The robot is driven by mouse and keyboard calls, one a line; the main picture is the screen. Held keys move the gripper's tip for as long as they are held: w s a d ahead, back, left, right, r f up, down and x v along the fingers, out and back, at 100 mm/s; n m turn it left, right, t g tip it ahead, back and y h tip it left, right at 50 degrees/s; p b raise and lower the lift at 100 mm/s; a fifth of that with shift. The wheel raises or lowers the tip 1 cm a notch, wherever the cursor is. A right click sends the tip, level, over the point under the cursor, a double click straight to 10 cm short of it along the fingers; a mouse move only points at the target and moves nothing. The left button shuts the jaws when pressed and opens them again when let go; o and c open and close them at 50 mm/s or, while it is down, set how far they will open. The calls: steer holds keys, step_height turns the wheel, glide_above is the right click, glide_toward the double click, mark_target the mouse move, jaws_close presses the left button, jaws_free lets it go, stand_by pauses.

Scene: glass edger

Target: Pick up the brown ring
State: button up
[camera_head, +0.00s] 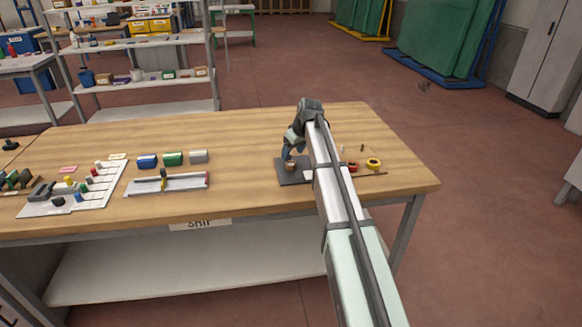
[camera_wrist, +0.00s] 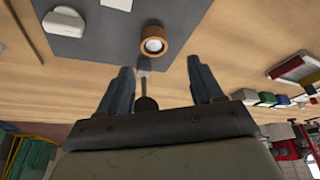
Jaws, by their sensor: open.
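The brown ring (camera_wrist: 154,41) lies on a dark grey mat (camera_wrist: 95,38), near the mat's edge, with a pale round thing showing in its middle. In the head view the brown ring (camera_head: 291,166) sits on the mat (camera_head: 298,180) just below my gripper (camera_head: 287,153). My gripper (camera_wrist: 160,66) is open in the wrist view, with one dark finger on each side and nothing clasped between them. The ring appears just beyond the fingertips, roughly centred between them. My arm covers part of the table right of the mat in the head view.
A red ring (camera_head: 350,170) and a yellow ring (camera_head: 373,163) lie right of my arm. Blue (camera_head: 147,161), green (camera_head: 172,158) and grey (camera_head: 198,156) blocks stand left, behind a white rail fixture (camera_head: 166,184). A white board (camera_head: 75,195) with pegs lies farther left. Bare wood lies between.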

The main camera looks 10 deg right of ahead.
mark_target(290, 163)
steer(key=shift+d+x, duration=0.2)
steer(key=shift+x, duration=1.5)
steer(key=shift+d+x, duration=0.2)
steer(key=shift+x, duration=1.5)
steer(key=c, duration=1.1)
steer(key=shift+r, duration=0.1)
